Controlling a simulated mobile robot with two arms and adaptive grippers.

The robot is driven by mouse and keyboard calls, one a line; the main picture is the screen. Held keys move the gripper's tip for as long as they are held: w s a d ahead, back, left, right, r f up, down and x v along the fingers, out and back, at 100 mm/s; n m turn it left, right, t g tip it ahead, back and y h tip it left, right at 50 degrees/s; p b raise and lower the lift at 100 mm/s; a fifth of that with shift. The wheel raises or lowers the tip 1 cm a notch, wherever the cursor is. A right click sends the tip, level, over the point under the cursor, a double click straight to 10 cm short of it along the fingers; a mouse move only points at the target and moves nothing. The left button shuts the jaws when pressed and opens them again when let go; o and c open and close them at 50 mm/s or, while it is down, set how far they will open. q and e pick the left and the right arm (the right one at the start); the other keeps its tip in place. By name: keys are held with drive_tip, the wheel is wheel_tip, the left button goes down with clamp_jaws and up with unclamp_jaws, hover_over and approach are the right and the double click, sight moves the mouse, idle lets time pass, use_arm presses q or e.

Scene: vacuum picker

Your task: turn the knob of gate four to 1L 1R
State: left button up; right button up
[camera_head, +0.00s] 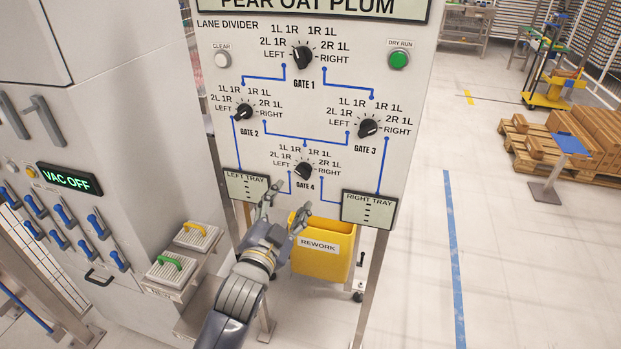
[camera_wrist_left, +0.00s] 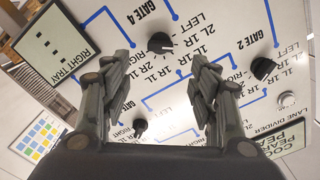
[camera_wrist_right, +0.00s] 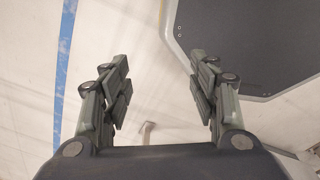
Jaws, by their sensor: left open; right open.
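The gate four knob (camera_head: 304,170) is a dark round knob low on the white lane divider panel, between the two tray labels. It also shows in the left wrist view (camera_wrist_left: 160,43), upside down and above the gap between my fingers; its pointer setting is too small to read surely. My left gripper (camera_head: 285,206) is open and empty, just below and left of this knob in the head view, and apart from it. My right gripper (camera_wrist_right: 160,90) is open and empty in its wrist view, over bare floor, and is outside the head view.
The gate two knob (camera_head: 244,111), gate three knob (camera_head: 368,127) and gate one knob (camera_head: 302,56) are on the same panel. Dispenser-like boxes (camera_head: 168,276) stand left of my arm.

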sight(302, 175)
use_arm(q)
drive_tip(key=p+x, duration=0.1)
drive_tip(key=x, duration=0.8)
drive_tip(key=shift+w+a+f+p, duration=0.15)
drive_tip(key=shift+p, duration=0.2)
drive_tip(key=shift+w+d, duration=0.25)
drive_tip(key=shift+w, duration=0.3)
use_arm(e)
drive_tip(key=shift+w+a+r, duration=0.1)
drive_tip(key=shift+a+r, duration=0.05)
drive_tip(key=shift+r, duration=0.35)
drive_tip(key=shift+w+a+r, duration=0.1)
drive_tip(key=shift+a+r, duration=0.05)
drive_tip(key=shift+r, duration=0.35)
drive_tip(key=shift+d, duration=0.1)
use_arm(q)
drive_tip(key=c, duration=1.1)
